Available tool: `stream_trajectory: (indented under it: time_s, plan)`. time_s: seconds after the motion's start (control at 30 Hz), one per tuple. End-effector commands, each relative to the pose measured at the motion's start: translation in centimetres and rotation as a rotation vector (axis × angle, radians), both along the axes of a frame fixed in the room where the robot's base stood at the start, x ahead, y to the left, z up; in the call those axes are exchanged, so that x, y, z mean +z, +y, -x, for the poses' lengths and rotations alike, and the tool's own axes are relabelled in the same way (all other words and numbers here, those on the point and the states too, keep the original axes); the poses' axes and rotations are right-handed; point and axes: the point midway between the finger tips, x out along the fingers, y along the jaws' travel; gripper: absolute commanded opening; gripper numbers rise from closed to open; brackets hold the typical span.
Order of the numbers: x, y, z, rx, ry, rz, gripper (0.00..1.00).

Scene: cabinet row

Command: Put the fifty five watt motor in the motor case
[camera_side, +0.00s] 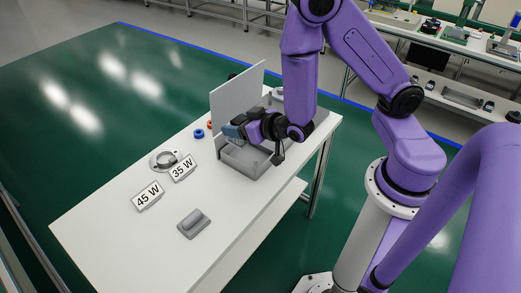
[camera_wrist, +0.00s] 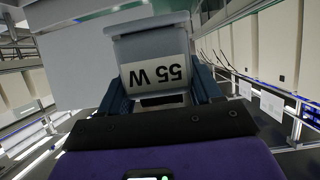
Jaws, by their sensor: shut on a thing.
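My gripper (camera_wrist: 160,100) is shut on a pale grey block (camera_wrist: 155,40) with a white "55 W" label, upside down in the wrist view. I take this block to be the fifty five watt motor. In the side view my gripper (camera_side: 236,131) points left over a grey open box (camera_side: 240,163), perhaps the motor case. The held block shows there only as a small grey-blue end, partly hidden by my gripper. I cannot tell whether it touches the box. A pale upright panel (camera_side: 238,92) stands just behind the gripper.
On the white table (camera_side: 105,215) lie a "45 W" plate (camera_side: 148,196), a "35 W" plate (camera_side: 183,168), a round metal part (camera_side: 160,160) and a grey part (camera_side: 194,223). Small blue (camera_side: 199,133) and orange (camera_side: 210,125) rings lie near the box. The table's left front is clear.

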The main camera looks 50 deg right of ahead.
Motion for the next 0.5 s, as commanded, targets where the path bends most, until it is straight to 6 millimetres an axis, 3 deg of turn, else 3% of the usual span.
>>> stream_trajectory:
  time_s: [0.1, 0.23, 0.5]
  plan:
    - [1.2, -2.3, -2.2, -0.001, -0.014, 0.004, 0.11]
    - [1.1, -4.4, -3.7, 0.01, -0.022, 0.019, 0.11]
    - [-3.6, -6.4, -4.1, 0.019, -0.019, 0.032, 0.11]
